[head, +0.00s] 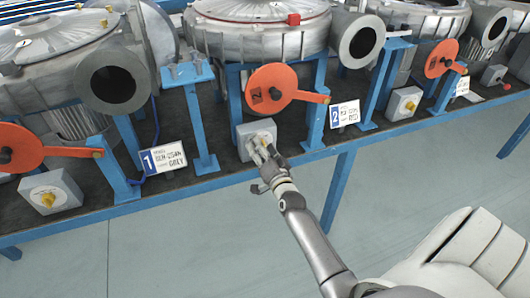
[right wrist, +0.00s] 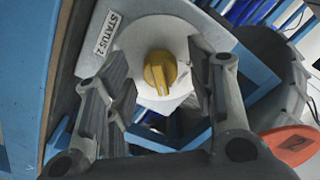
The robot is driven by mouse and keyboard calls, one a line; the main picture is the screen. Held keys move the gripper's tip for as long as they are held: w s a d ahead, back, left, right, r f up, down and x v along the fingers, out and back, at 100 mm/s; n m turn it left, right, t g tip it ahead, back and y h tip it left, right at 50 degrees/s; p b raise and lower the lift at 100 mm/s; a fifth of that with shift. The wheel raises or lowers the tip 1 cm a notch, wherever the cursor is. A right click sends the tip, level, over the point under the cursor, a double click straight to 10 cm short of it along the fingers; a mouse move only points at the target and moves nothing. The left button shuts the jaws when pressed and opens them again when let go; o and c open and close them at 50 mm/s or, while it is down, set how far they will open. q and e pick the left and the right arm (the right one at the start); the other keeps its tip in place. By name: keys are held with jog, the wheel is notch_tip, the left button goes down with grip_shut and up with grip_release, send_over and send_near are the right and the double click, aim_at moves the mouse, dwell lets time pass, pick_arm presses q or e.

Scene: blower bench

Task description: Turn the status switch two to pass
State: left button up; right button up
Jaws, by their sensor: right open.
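The status switch two is a grey box (head: 250,130) on the bench's front edge, in the middle of the head view. In the right wrist view its label (right wrist: 108,34) reads "STATUS 2", and its yellow knob (right wrist: 160,72) sits on a pale round plate. My right gripper (head: 262,153) is at the box front and partly hides the knob in the head view. In the right wrist view the open fingers (right wrist: 158,65) stand on either side of the knob, with gaps showing between them and it. The knob's pass and other position marks are not readable. My left gripper is not in view.
An orange disc with a lever (head: 272,90) stands behind the box, below a blower (head: 260,40). A number 2 card (head: 344,114) is to the right. Similar switch boxes stand left (head: 50,192) and right (head: 403,103). Blue posts (head: 200,120) flank the box.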

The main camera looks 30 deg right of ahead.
jog(key=v, duration=1.2)
jog(key=s+a+f+n+g+y, duration=0.1)
jog(key=s+a+f+n+g, duration=0.2)
jog(key=f, duration=0.8)
jog(key=s+a+f+n+g+y, duration=0.2)
jog(key=s+a+f, duration=0.25)
jog(key=f, duration=0.55)
jog(key=s+a+f+n+g+y, duration=0.1)
jog(key=s+a+f+n+g, duration=0.2)
jog(key=f, duration=0.8)
jog(key=s+f+n+g, duration=0.2)
jog(key=s+f, duration=0.3)
jog(key=s, duration=0.5)
jog(key=s+f+n+g, duration=0.2)
jog(key=s+f, duration=0.4)
jog(key=s, duration=0.4)
jog(key=s+f+n+g, duration=0.2)
jog(key=s+f+g, duration=0.2)
jog(key=s, duration=0.6)
jog(key=shift+a+f+g, duration=0.3)
jog(key=shift+a+f, duration=0.1)
jog(key=shift+f, duration=0.35)
jog(key=shift+s, duration=0.15)
